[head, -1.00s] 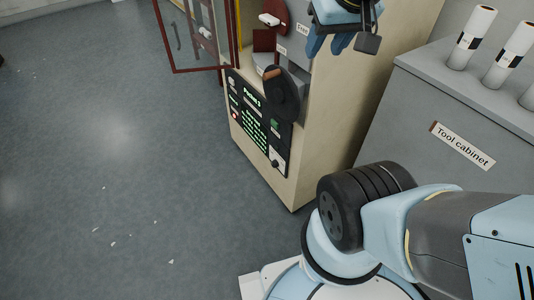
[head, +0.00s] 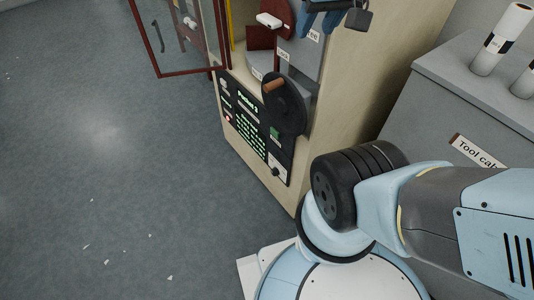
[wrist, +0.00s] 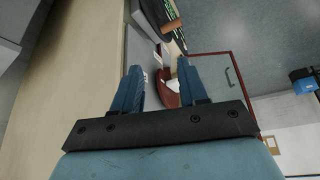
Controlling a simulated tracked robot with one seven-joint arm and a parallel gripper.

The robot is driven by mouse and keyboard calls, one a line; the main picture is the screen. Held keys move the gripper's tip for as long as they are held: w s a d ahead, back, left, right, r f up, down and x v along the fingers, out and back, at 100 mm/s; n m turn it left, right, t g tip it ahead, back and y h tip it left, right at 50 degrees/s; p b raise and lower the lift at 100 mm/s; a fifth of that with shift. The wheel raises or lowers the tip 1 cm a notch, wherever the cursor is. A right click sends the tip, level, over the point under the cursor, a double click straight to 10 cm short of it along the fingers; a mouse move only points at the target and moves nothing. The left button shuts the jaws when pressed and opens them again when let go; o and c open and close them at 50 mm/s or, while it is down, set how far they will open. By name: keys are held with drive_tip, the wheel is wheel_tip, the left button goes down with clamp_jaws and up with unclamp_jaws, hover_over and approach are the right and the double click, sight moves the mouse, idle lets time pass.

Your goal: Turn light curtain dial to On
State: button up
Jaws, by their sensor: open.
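A dark control panel (head: 258,128) with green lit text is on the front of the beige machine. A small pale knob (head: 276,171) sits at its lower right corner; its label is too small to read, so I cannot tell if it is the light curtain dial or where it points. My gripper (head: 322,22) is at the top of the head view, above and right of the panel, apart from the knob. In the wrist view my gripper (wrist: 165,75) is open, with nothing between its blue fingers. The knob cannot be made out there.
A black wheel (head: 285,103) with a brown handle (head: 274,86) juts out beside the panel. A red-framed clear door (head: 180,35) stands open at upper left. A grey tool cabinet (head: 440,105) with white rolls (head: 503,38) stands right. The floor at left is mostly clear.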

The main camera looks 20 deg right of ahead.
drive_tip(key=shift+w+a, duration=0.1)
drive_tip(key=shift+a, duration=0.15)
